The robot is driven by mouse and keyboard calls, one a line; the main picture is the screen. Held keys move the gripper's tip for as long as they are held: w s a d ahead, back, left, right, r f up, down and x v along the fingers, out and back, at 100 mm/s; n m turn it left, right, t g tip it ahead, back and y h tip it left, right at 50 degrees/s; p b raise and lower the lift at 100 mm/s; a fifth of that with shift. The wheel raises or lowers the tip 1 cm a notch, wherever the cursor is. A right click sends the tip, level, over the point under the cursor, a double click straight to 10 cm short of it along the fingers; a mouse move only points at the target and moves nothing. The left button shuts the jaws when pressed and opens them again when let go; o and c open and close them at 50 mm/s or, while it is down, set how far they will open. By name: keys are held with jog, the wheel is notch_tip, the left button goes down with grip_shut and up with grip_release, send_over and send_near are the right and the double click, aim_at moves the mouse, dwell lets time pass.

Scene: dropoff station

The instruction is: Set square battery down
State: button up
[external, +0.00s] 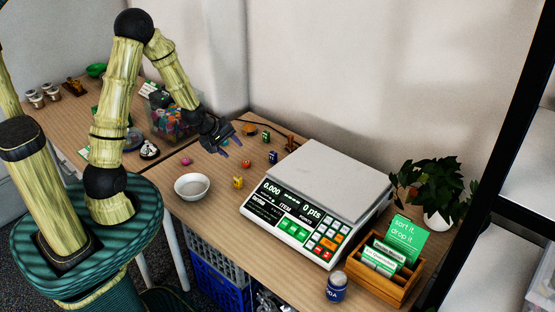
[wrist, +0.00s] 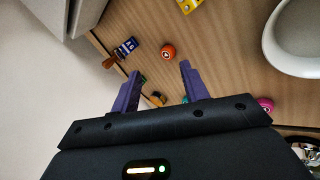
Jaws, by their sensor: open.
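A small navy block with white lettering (wrist: 125,47), which looks like the square battery, stands on the wooden table in the wrist view. In the external view it appears as a dark blue block (external: 273,158) left of the scale. My gripper (external: 231,148) is open above the table, left of that block and apart from it. In the wrist view its two purple fingers (wrist: 160,72) are spread with nothing held between them. A green object and a dark and orange one are partly hidden near the fingers.
A red-orange ball (external: 246,163), a yellow block (external: 238,182), a green block (external: 266,136) and a brown figure (external: 291,143) are close by. A white bowl (external: 192,187) sits in front. The large scale (external: 325,180) stands right. A clear bin (external: 170,122) stands left.

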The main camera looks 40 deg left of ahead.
jog(key=s+r+m+g, duration=0.2)
jog(key=s+r+m, duration=0.2)
jog(key=s+m, duration=0.2)
jog(key=s+r+m+g+y, duration=0.1)
jog(key=s+r+m, duration=0.3)
jog(key=s+m, duration=0.3)
jog(key=shift+s+a+r+g, duration=0.15)
jog(key=shift+s+a+g, duration=0.2)
jog(key=shift+s, duration=0.25)
